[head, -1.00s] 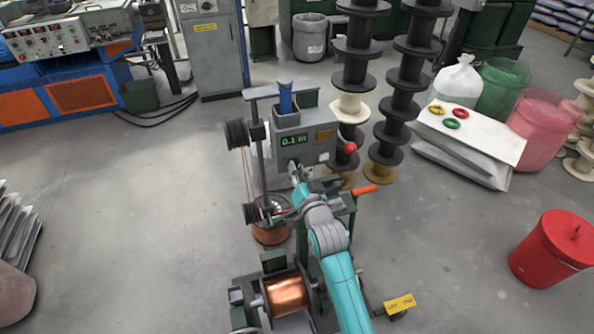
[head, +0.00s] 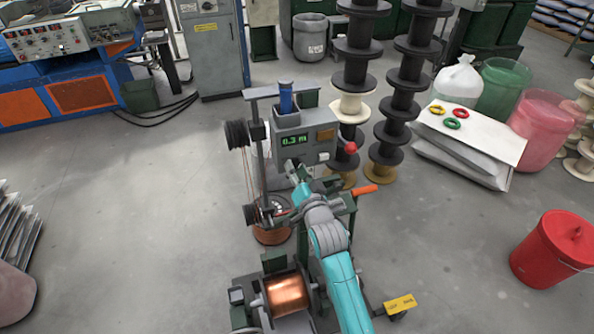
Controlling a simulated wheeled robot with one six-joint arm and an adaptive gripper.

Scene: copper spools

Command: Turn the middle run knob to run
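The grey control box (head: 318,144) stands on the winding machine near the middle of the head view. Its green display (head: 295,140) reads about 0.3 m. My gripper (head: 291,166) is at the lower left of the box's front face, below the display. The middle run knob cannot be made out; my gripper and arm cover part of that face. The fingers are too small to tell open from shut, and I cannot tell whether they touch anything.
A red round button (head: 350,148) sticks out at the box's right side, and an orange handle (head: 364,190) lies right of my arm. A copper spool (head: 287,293) sits below left of my arm. A red bucket (head: 553,249) stands right. Open floor lies left.

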